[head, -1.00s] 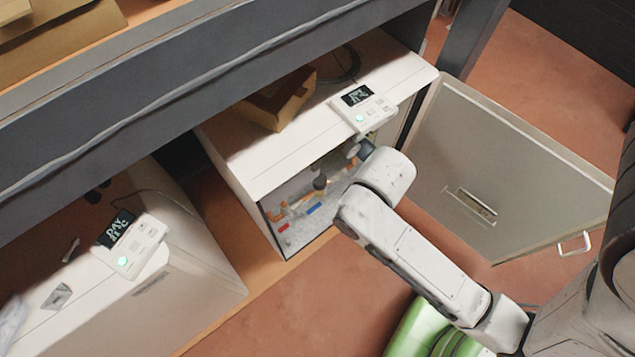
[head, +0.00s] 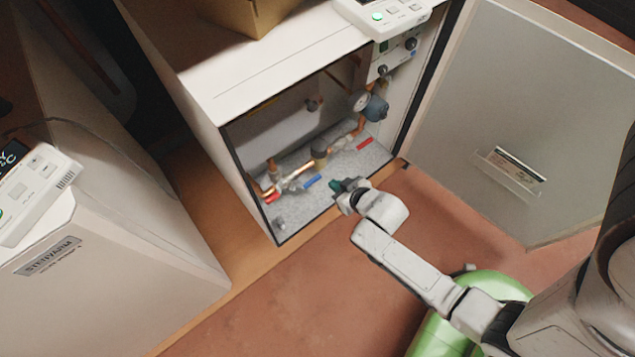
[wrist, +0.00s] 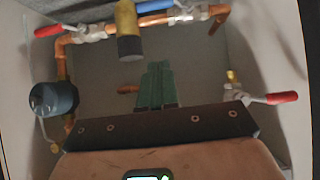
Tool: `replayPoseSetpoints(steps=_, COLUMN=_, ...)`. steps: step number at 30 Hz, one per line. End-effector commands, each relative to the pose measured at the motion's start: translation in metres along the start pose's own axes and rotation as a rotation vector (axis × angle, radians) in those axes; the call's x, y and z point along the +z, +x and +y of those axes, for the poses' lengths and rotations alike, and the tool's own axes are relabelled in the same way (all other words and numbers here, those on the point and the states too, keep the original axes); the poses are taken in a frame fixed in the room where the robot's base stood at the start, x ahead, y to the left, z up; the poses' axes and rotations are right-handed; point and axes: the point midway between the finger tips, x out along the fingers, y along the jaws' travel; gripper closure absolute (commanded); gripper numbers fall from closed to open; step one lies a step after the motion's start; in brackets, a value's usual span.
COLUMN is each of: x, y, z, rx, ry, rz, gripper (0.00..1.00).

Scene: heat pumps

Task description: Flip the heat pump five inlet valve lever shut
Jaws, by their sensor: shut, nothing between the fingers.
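The open white heat pump (head: 290,75) shows copper pipework inside. A red lever (head: 364,143) is at the right, a blue lever (head: 312,180) in the middle and another red lever (head: 271,198) at the left. In the wrist view, one red lever (wrist: 48,30) is at upper left, the blue lever (wrist: 155,5) at the top edge and a red lever (wrist: 283,98) at right. No label shows which is the inlet valve. My gripper (head: 340,186) is at the cabinet's lower front opening. Its green fingers (wrist: 155,85) are together and empty, apart from all levers.
A brass-coloured fitting (head: 320,150) and a blue-grey round part (head: 370,105) sit among the pipes. The open door (head: 510,120) stands at right. A closed unit (head: 110,260) is at left. A box (head: 250,12) and controller (head: 385,15) are on top.

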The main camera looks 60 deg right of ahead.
Motion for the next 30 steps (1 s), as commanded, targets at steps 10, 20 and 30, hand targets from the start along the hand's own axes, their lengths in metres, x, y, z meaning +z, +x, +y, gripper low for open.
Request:
replayPoseSetpoints(steps=10, x=0.022, y=0.018, z=0.004, rx=-0.009, ry=0.015, rz=0.082, gripper=1.00)
replayPoseSetpoints(steps=20, x=0.022, y=0.022, z=0.004, rx=-0.009, ry=0.014, rz=0.081, gripper=1.00)
replayPoseSetpoints(steps=30, x=0.019, y=0.078, z=0.002, rx=-0.011, ry=0.013, rz=0.083, gripper=1.00)
